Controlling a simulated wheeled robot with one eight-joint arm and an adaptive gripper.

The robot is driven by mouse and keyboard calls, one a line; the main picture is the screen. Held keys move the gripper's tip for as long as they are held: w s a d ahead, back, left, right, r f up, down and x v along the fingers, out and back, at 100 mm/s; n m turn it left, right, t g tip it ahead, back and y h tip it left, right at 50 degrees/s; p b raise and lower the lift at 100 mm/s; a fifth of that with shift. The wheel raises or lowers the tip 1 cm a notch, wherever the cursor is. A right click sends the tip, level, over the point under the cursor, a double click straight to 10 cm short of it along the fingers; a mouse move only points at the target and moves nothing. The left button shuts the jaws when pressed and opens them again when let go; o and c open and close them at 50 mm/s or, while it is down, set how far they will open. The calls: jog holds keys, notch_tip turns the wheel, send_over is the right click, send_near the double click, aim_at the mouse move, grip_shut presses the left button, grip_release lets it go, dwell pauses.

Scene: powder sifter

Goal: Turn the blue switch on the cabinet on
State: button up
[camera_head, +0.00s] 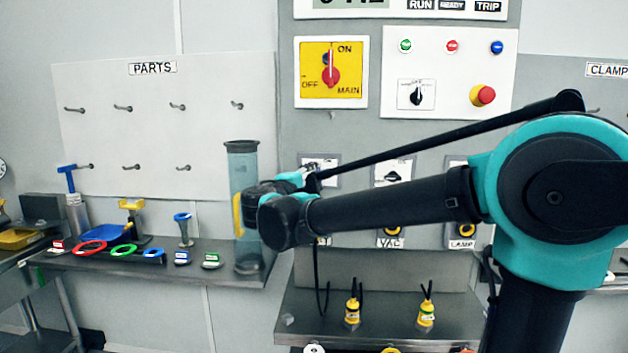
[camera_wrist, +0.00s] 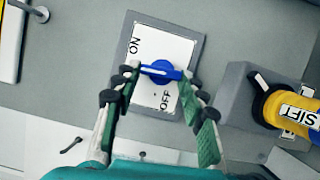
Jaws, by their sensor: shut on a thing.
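The blue switch (camera_wrist: 161,71) has a bar-shaped handle on a white plate (camera_wrist: 150,92) set in a grey frame, marked ON at the upper left and OFF at the bottom in the wrist view. My gripper (camera_wrist: 161,72) is shut on the blue handle, with one fingertip at each end. The handle lies nearly crosswise in the wrist view. In the head view my gripper (camera_head: 305,181) is at the cabinet front, and my arm hides the blue switch. Only the top of a switch plate (camera_head: 320,164) shows behind it.
A yellow connector marked SIFT (camera_wrist: 298,112) juts out beside the switch in the wrist view. A clear tube (camera_head: 243,160) stands close left of my gripper. The red-and-yellow main switch (camera_head: 331,73) and an emergency stop (camera_head: 483,95) sit higher on the cabinet.

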jog(key=shift+m+g, duration=0.3)
jog(key=shift+m, duration=0.2)
jog(key=o, duration=1.2)
jog(key=shift+c, duration=0.2)
jog(key=v, duration=1.2)
jog(key=shift+f, duration=0.1)
